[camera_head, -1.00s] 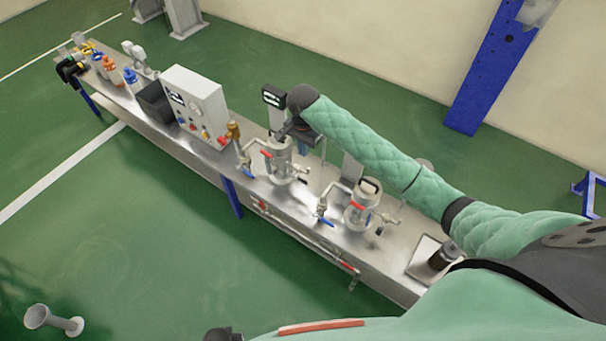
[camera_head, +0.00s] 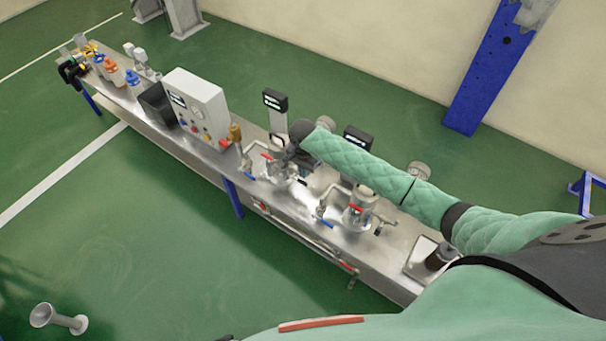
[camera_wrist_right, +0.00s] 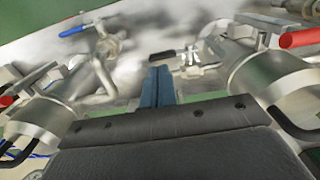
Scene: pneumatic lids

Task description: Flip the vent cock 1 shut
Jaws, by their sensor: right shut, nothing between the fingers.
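My right gripper (camera_wrist_right: 158,86) shows in the right wrist view as two blue fingers pressed together, with nothing between them. In the head view its dark body (camera_head: 299,157) is low over the first metal pot (camera_head: 275,167). In the wrist view a small cock with a black lever (camera_wrist_right: 166,55) lies just beyond and right of the fingertips, joined to the right-hand pot (camera_wrist_right: 268,78). It looks like vent cock 1, but no label is readable. I cannot tell whether the fingers touch the lever. My left gripper is not clearly in view.
The second pot (camera_head: 358,212) stands to the right on the bench, with a red lever. A blue lever (camera_wrist_right: 75,31) is on pipework beyond the fingers.

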